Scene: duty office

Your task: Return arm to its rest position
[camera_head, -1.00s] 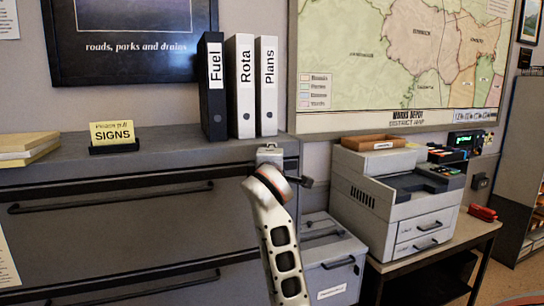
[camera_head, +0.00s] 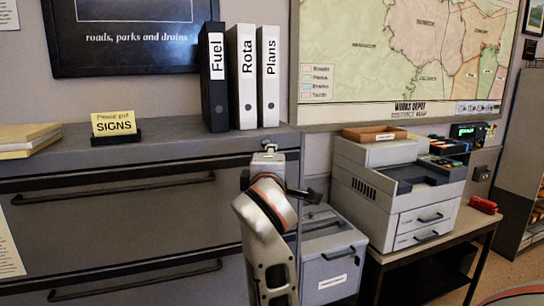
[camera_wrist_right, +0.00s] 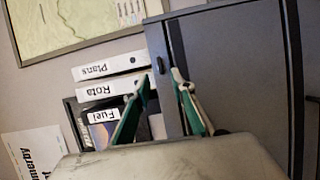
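My right arm (camera_head: 266,232) rises from the bottom centre in the head view, in front of the right end of the grey drawer cabinet (camera_head: 110,226). Its fingers cannot be made out there. In the right wrist view my right gripper (camera_wrist_right: 161,84) shows two green-lined fingers with a clear gap between them and nothing held. My left gripper is in neither view.
Binders marked Fuel (camera_head: 214,88), Rota (camera_head: 243,88) and Plans (camera_head: 268,88) stand on the cabinet, with a yellow sign holder (camera_head: 115,126) to their left.

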